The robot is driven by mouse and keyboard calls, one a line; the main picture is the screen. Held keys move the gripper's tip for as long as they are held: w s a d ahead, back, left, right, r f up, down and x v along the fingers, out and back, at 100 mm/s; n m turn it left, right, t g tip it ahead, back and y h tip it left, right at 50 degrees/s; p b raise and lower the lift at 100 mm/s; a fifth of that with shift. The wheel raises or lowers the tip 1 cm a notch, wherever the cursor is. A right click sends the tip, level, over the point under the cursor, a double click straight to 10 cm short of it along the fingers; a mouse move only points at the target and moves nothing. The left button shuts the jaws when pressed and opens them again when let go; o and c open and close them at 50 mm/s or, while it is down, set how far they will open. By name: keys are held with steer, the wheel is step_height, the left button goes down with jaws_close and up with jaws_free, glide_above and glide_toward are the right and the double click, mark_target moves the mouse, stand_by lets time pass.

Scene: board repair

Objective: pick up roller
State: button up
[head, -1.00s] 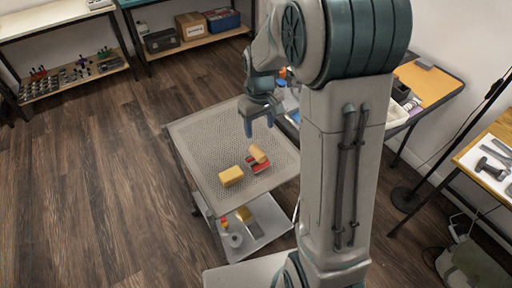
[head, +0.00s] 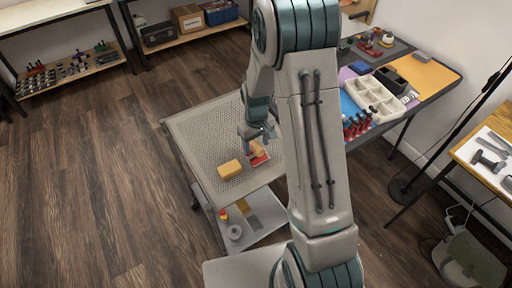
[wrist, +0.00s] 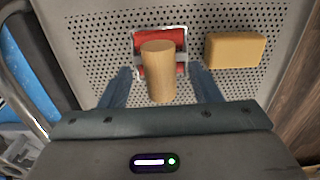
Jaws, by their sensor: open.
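The roller, with a red drum (wrist: 161,44) in a metal frame and a pale wooden handle (wrist: 158,75), lies on the perforated cart top. In the head view the roller (head: 259,158) is partly covered by my gripper. My gripper (wrist: 160,78) is open, with its two blue-grey fingers on either side of the wooden handle. In the head view my gripper (head: 256,138) is low over the cart, above the roller. I cannot tell whether the fingers touch the handle.
A yellow sponge-like block (wrist: 235,50) lies close to the right of the roller in the wrist view. The perforated cart top (head: 195,127) is otherwise clear at the left. A workbench with a white compartment tray (head: 372,98) stands to the right.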

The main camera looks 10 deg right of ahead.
steer(key=shift+f, duration=1.35)
steer(key=c, duration=1.2)
steer(key=shift+r, duration=0.15)
step_height(320, 180, up, 4)
steer(key=shift+w+f+b, duration=0.1)
steer(key=shift+b, duration=0.2)
steer(key=s+d+r, duration=0.2)
steer(key=s+r, duration=0.1)
steer(key=s, duration=0.2)
steer(key=s+d+r+b, duration=0.1)
steer(key=s+d+r, duration=0.1)
steer(key=s+r, duration=0.2)
steer(key=shift+s+d, duration=0.4)
steer(key=shift+s, duration=0.5)
